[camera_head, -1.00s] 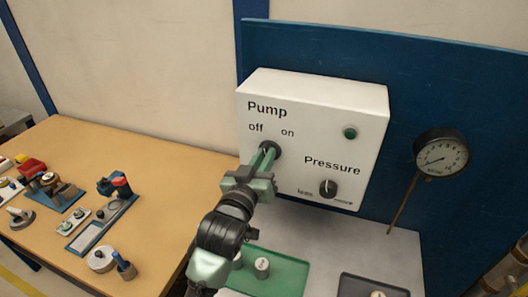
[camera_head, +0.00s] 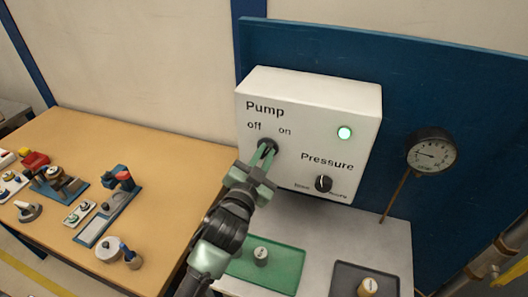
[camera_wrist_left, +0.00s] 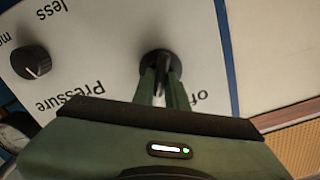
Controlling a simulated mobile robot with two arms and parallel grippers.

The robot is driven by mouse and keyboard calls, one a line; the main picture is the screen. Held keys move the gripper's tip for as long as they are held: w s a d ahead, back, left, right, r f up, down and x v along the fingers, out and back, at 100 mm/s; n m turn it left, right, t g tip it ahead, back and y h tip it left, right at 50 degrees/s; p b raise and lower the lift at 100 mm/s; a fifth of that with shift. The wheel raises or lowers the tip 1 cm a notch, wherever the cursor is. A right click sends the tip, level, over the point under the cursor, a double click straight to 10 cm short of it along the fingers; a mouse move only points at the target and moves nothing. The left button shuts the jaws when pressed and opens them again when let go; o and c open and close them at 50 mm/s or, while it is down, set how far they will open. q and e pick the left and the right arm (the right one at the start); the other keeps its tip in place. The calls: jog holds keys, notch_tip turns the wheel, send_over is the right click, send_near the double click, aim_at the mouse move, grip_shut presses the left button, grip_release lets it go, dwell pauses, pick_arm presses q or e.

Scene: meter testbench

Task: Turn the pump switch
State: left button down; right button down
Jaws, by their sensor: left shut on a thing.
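The white control box (camera_head: 308,113) carries the labels Pump, off, on and Pressure. The pump switch (camera_head: 268,144) is a dark round knob below "off" and "on". My left gripper (camera_head: 264,158) is shut on the knob, its fingers partly hiding it. The left wrist view also shows the knob (camera_wrist_left: 161,62) between the fingertips of the left gripper (camera_wrist_left: 162,82). My right gripper is not in view.
The Pressure knob (camera_head: 323,183) sits lower right on the box. A dial gauge (camera_head: 431,152) stands to its right. A green tray (camera_head: 285,262) and a dark tray (camera_head: 347,275) lie below. A wooden table (camera_head: 165,160) at left holds several small devices.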

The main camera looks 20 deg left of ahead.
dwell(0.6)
pick_arm(q)
jog(key=c, duration=1.4)
grip_release()
jog(key=shift+c, duration=0.2)
jog(key=shift+s, duration=0.1)
jog(key=shift+s+f, duration=0.15)
jog(key=shift+s, duration=0.15)
jog(key=s+b, duration=0.2)
jog(key=s, duration=0.5)
jog(key=shift+a+b, duration=0.15)
jog(key=shift+b, duration=0.15)
